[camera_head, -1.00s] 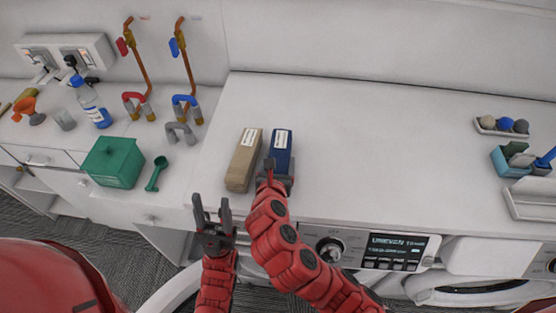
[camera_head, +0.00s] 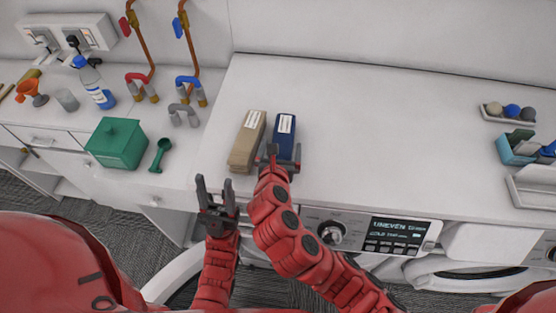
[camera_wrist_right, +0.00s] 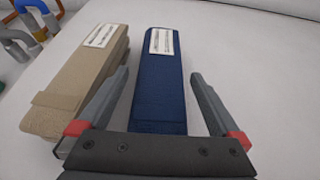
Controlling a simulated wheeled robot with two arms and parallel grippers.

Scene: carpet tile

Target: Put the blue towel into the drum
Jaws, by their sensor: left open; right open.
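The blue towel (camera_head: 285,133), folded and with a white label, lies on the white worktop. It also shows in the right wrist view (camera_wrist_right: 159,92). My right gripper (camera_head: 279,160) is open at the towel's near end. In the right wrist view its fingers (camera_wrist_right: 158,95) stand on either side of the towel, with the left finger between it and the tan towel. My left gripper (camera_head: 216,190) is open and empty, in front of the worktop's front edge. The drum's inside is not clearly visible; a washing machine panel (camera_head: 375,235) with a lit display is below the worktop.
A tan folded towel (camera_head: 247,140) lies just left of the blue one. A green box (camera_head: 116,145), a green scoop (camera_head: 160,155) and a bottle (camera_head: 94,83) stand further left. A blue caddy (camera_head: 520,148) is at the right. The worktop between is clear.

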